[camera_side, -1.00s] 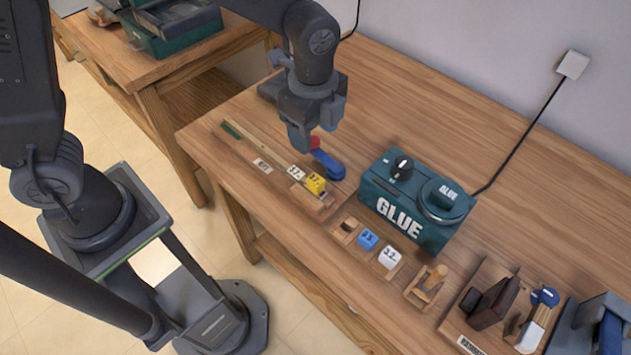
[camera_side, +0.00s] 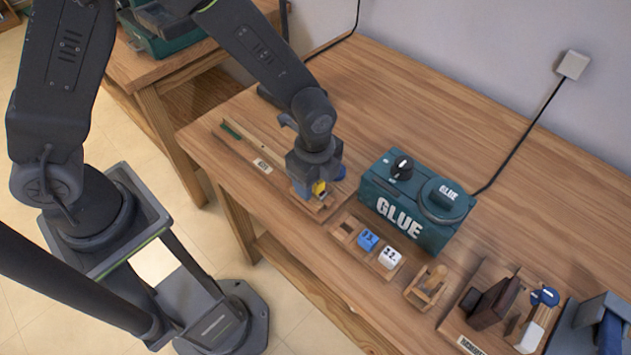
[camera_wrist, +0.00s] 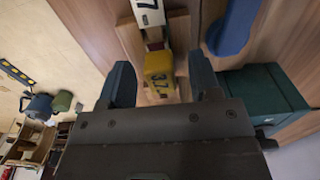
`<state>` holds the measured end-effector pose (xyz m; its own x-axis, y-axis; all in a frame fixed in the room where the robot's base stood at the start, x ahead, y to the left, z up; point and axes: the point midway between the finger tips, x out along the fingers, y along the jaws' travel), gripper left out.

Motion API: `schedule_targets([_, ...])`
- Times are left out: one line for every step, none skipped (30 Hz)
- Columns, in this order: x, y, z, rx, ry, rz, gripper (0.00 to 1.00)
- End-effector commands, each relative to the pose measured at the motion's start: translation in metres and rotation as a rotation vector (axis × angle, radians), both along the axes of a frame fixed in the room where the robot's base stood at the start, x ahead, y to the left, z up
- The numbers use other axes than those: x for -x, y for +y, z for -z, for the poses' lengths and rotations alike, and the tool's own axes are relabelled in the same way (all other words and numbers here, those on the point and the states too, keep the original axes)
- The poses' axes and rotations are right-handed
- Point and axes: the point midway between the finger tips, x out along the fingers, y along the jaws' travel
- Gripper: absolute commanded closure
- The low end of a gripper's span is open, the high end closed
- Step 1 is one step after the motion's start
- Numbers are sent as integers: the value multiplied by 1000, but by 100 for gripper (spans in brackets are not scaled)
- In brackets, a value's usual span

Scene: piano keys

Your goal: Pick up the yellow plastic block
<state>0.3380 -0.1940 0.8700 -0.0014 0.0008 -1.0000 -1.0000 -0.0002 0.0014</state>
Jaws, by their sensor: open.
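The yellow block (camera_side: 319,188) sits in a small wooden holder (camera_side: 321,207) near the table's front edge, partly hidden by my gripper (camera_side: 311,190) in the side view. In the wrist view the yellow block (camera_wrist: 160,72) carries dark markings and lies between my two blue fingers. My gripper (camera_wrist: 162,82) is open, with a finger on either side of the block and visible room between them. A white block (camera_wrist: 148,12) stands just beyond the yellow one in the wrist view.
A green glue box (camera_side: 415,205) stands right of my gripper. A blue block (camera_side: 367,240) and a white block (camera_side: 389,258) sit in wooden holders to the right. A blue object (camera_wrist: 232,25) lies close beside the holder. The table's back is clear.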

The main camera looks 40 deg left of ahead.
Motion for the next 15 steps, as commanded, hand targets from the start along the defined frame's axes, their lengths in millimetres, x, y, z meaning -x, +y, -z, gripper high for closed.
schedule_targets([0, 0, 5, 0, 0, 0, 43])
schedule_targets([0, 0, 7, 0, 0, 0, 43])
schedule_targets([0, 0, 9, 0, 0, 0, 43])
schedule_targets([0, 0, 9, 0, -1, 0, 43])
schedule_targets([0, 0, 10, 0, -2, 0, 43])
schedule_targets([0, 0, 10, 1, -2, 0, 43])
schedule_targets([-1, 0, 9, 1, -2, 0, 43])
schedule_targets([-1, 0, 9, 1, -2, 0, 43])
schedule_targets([-1, 0, 9, 1, -2, 0, 43])
schedule_targets([-1, 0, 9, 1, -2, 0, 43])
schedule_targets([-1, 0, 9, 1, -2, -1, 45])
schedule_targets([-1, 0, 9, 1, -2, -1, 49])
schedule_targets([-1, 0, 9, 1, -2, -1, 52])
schedule_targets([-1, 0, 9, 1, -2, -1, 55])
schedule_targets([0, 0, 9, 1, -2, -1, 59])
